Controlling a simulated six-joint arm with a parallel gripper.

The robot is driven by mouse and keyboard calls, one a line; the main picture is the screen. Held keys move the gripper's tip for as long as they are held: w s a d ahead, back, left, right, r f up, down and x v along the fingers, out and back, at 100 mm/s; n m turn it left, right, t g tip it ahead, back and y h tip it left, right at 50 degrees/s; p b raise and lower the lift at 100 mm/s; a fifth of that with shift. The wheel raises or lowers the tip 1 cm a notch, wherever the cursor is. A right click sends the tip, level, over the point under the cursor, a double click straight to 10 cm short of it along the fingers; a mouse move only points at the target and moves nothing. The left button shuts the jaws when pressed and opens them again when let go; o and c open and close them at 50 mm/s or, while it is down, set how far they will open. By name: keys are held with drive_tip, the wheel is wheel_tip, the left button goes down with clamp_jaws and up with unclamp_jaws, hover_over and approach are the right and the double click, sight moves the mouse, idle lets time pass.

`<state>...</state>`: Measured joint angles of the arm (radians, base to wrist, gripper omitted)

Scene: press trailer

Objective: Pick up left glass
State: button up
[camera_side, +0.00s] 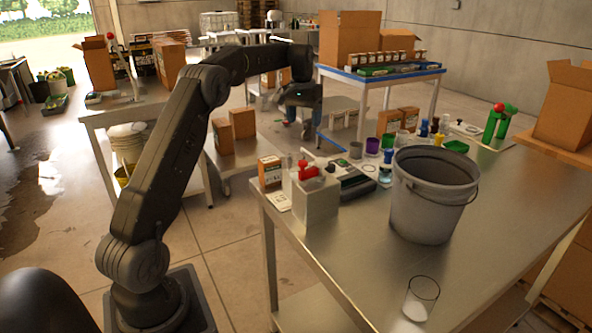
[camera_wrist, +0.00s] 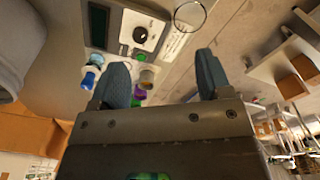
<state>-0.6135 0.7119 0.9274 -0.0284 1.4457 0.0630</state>
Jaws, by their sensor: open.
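A clear glass (camera_side: 420,299) with pale contents stands upright at the front of the steel table in the side view, right of centre. A round clear rim (camera_wrist: 190,15), perhaps of a glass, shows at the top of the wrist view; I cannot tell which glass it is. My gripper (camera_wrist: 161,82) is open, with nothing between its two fingers. In the side view my gripper (camera_side: 305,122) hangs beyond the table's far left end, well apart from the front glass. Which glass is the left one is not clear.
A large grey bucket (camera_side: 432,195) stands on the table (camera_side: 520,205) behind the front glass. A grey block with a red-topped clamp (camera_side: 312,185), a device with a dial (camera_wrist: 141,33) and several small coloured containers crowd the far side. The front right of the table is clear.

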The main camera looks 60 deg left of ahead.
hover_over(295, 165)
drive_tip(key=w+a, duration=0.1)
drive_tip(key=a, duration=0.1)
wheel_tip(295, 165, down, 4)
drive_tip(key=shift+n+g+h, duration=0.3)
drive_tip(key=shift+n, duration=0.1)
wheel_tip(295, 165, down, 9)
drive_tip(key=shift+a+f, duration=0.1)
drive_tip(key=shift+a, duration=0.05)
drive_tip(key=shift+d+f, duration=0.15)
drive_tip(key=shift+f, duration=1.2)
drive_tip(key=shift+d+f, duration=0.15)
drive_tip(key=shift+f, duration=1.15)
drive_tip(key=shift+c, duration=0.5)
drive_tip(key=shift+w, duration=0.1)
drive_tip(key=c, duration=0.6)
